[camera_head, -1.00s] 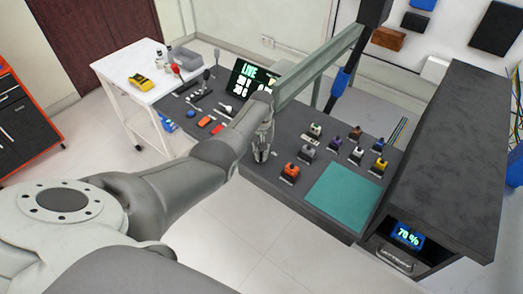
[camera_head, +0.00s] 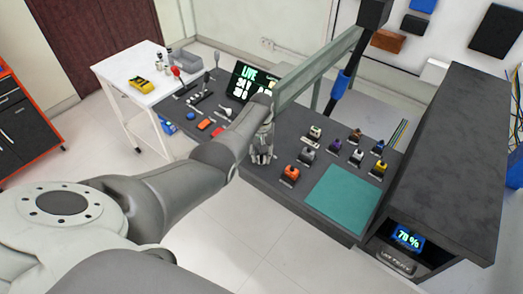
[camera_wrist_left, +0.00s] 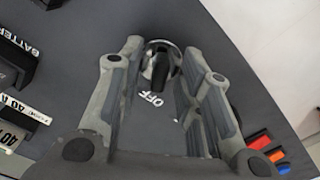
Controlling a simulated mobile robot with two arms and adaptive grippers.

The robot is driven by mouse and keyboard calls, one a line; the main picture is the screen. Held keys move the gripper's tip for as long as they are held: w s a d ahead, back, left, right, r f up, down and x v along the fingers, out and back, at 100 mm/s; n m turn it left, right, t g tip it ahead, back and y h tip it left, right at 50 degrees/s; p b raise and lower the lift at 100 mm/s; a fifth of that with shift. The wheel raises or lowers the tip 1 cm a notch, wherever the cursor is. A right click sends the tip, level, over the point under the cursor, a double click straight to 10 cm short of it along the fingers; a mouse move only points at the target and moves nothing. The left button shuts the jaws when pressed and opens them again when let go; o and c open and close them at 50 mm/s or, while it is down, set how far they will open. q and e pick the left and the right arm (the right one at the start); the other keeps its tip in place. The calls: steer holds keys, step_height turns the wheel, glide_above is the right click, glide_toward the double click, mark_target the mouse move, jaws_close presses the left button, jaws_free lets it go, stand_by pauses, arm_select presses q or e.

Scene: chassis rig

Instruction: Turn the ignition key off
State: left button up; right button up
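The ignition key switch (camera_wrist_left: 160,60) shows at the top middle of the left wrist view as a round, light-rimmed socket with an upright black key. White OFF lettering lies just below it on the dark panel. My left gripper (camera_wrist_left: 161,50) has its two fingers spread on either side of the key, with a visible gap to each finger. In the head view my left gripper (camera_head: 262,157) is low over the front edge of the dark console (camera_head: 262,180), and it hides the switch there. My right gripper is not in view.
Several coloured connector blocks (camera_head: 289,174) stand right of the gripper, beside a teal mat (camera_head: 340,196). A LIVE display (camera_head: 246,82) and several levers and switches are behind and left. A grey-green beam (camera_head: 318,68) crosses above the console. A white trolley (camera_head: 135,62) stands left.

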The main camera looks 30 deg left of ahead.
arm_select(q)
step_height(320, 180, up, 12)
stand_by(0.6)
stand_by(0.4)
